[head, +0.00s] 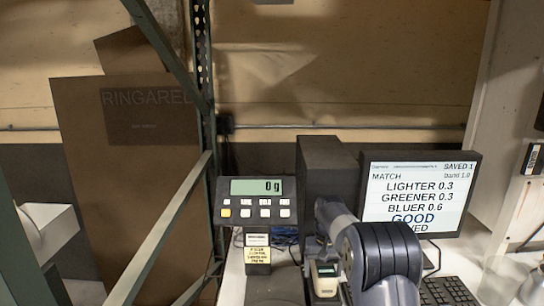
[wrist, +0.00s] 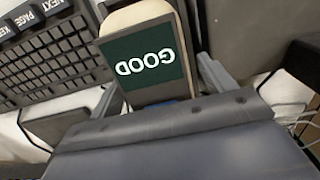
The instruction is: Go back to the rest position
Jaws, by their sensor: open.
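In the wrist view, a small handheld device (wrist: 150,60) with a dark green screen reading GOOD, upside down, is close in front of my gripper (wrist: 160,88). The fingers are open, one at each side of the device; whether they touch it I cannot tell. In the head view, a small pale device (head: 325,276) stands low beside my arm, at the foot of a dark upright box (head: 327,165).
A scale display (head: 257,200) reads 0 g. Right of it, a monitor (head: 466,160) shows MATCH, SAVED 1, LIGHTER 0.3, GREENER 0.3, BLUER 0.6 and GOOD. A keyboard (head: 447,291) lies below the monitor, near my arm. Green rack posts (head: 150,245) stand at left.

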